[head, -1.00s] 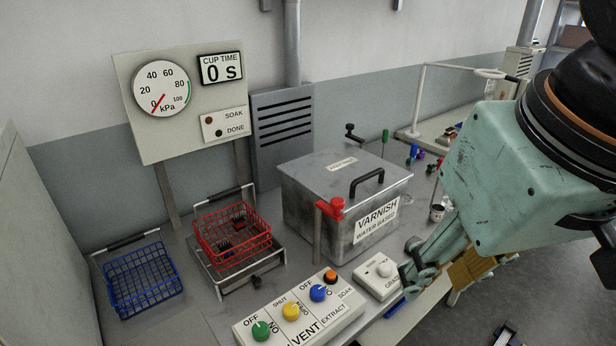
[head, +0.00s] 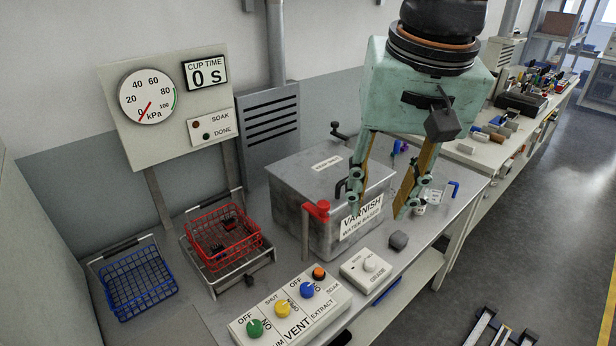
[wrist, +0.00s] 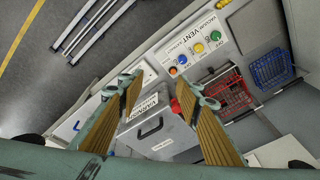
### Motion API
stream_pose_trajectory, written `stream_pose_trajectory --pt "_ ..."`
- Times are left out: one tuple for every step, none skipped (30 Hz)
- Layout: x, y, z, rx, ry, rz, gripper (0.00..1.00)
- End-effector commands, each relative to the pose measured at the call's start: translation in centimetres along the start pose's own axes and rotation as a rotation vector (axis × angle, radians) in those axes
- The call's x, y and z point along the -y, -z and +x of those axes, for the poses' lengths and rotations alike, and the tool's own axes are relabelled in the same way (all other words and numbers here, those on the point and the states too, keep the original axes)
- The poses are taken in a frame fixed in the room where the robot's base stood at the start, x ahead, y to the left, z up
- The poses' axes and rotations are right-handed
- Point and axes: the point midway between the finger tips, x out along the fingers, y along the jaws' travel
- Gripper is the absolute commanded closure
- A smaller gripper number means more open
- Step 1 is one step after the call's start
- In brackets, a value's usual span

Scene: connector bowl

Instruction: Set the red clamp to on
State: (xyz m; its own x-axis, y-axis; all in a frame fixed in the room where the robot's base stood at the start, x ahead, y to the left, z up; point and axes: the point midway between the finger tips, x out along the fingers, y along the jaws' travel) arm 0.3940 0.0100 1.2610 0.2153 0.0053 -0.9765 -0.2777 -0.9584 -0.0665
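The red clamp (head: 318,211) is a red handle on top of a grey post at the front left corner of the grey varnish tank (head: 290,185). In the wrist view the clamp (wrist: 175,107) is a small red patch beside the right finger, partly hidden. My gripper (head: 379,206) is open, with its fingers pointing down over the tank's right front. It is to the right of the clamp and apart from it.
The vent panel (head: 290,318) with green, yellow and blue knobs lies in front, and the grade box (head: 352,274) is beside it. A grey block (head: 398,240) sits near the bench edge. Red (head: 240,250) and blue (head: 140,290) baskets stand at left.

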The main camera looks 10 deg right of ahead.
Motion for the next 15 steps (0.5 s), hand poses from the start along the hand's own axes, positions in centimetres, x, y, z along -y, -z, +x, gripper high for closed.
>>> stream_pose_trajectory --pt "0.4 0.8 -0.3 0.009 -0.002 0.014 0.68" --pt "0.5 1.3 -0.3 0.012 -0.004 0.024 0.68" --pt "0.8 1.8 -0.3 0.018 -0.005 0.038 0.68" --pt "0.9 2.2 -0.2 0.023 -0.007 0.047 0.68" --pt "1.1 2.6 -0.2 0.026 -0.008 0.057 0.68" --pt "1.4 3.1 -0.2 0.031 -0.01 0.07 0.68" --pt "1.5 3.5 -0.2 0.035 -0.011 0.079 0.68" --pt "1.7 3.9 -0.2 0.039 -0.013 0.089 0.68" --pt "1.9 4.4 -0.1 0.045 -0.015 0.102 0.68" --pt "2.1 4.8 0.0 0.049 -0.017 0.111 0.68" --pt "2.3 5.2 0.0 0.052 -0.018 0.122 0.68" --pt "2.5 5.7 0.1 0.058 -0.021 0.134 0.68" --pt "2.7 6.1 0.1 0.062 -0.023 0.144 0.68" --pt "2.9 6.5 0.2 0.066 -0.024 0.154 0.68" --pt "3.1 7.0 0.3 0.071 -0.027 0.167 0.68"
